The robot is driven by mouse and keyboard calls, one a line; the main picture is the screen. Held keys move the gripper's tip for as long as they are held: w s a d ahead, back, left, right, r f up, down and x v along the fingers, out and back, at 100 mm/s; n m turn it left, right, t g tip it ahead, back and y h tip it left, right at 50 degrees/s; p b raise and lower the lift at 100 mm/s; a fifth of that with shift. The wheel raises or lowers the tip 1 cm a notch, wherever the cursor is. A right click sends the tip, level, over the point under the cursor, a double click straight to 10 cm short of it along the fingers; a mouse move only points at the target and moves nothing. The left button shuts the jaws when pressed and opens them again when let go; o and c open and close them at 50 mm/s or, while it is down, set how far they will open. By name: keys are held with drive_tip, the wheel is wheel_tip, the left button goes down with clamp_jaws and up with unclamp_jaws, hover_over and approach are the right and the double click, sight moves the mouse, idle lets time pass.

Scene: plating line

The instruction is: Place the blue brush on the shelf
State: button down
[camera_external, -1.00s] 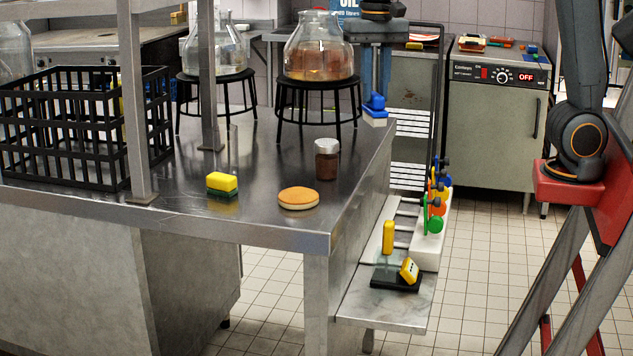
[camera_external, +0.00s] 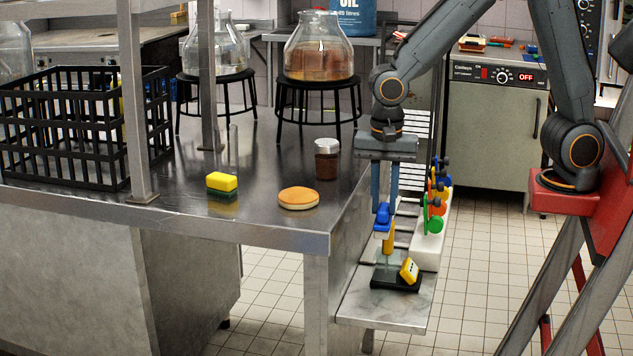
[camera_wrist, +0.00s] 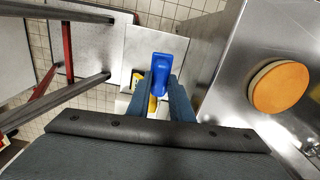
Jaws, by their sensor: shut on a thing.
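My gripper (camera_external: 384,205) points down with its jaws shut on the blue brush (camera_external: 383,216). The brush hangs between the fingertips, beyond the counter's right edge and in the line of sight above the low grey shelf (camera_external: 375,315). In the external view its lower end overlaps the upright yellow piece, so I cannot tell how large the gap is. In the wrist view the blue brush (camera_wrist: 161,72) shows between the fingertips (camera_wrist: 162,88), with the pale shelf (camera_wrist: 155,42) below it.
A black stand with an upright yellow piece (camera_external: 388,245) and a yellow block (camera_external: 409,270) is on the shelf. A white rack (camera_external: 428,252) with colourful tools stands behind. The counter holds a bun (camera_external: 298,198), a yellow sponge (camera_external: 222,182) and a brown jar (camera_external: 327,160). The shelf's front part is bare.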

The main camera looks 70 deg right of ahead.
sight(382, 229)
wheel_tip(382, 229, down, 19)
idle(0.6)
drive_tip(key=shift+f, duration=0.1)
drive_tip(key=c, duration=1.6)
unclamp_jaws()
wheel_tip(382, 229, up, 12)
drive_tip(key=shift+r, duration=0.15)
drive_tip(key=shift+s+d+r+n, duration=0.65)
drive_tip(key=shift+s+d+n, duration=1.1)
drive_tip(key=shift+d+n, duration=0.85)
drive_tip(key=shift+s+d+r+n, duration=0.65)
drive_tip(key=shift+s+d+n, duration=1.25)
drive_tip(key=shift+n, duration=1.25)
drive_tip(key=shift+s+d+r+n, duration=0.65)
drive_tip(key=shift+s+d+n, duration=0.95)
drive_tip(key=shift+d+n, duration=1.05)
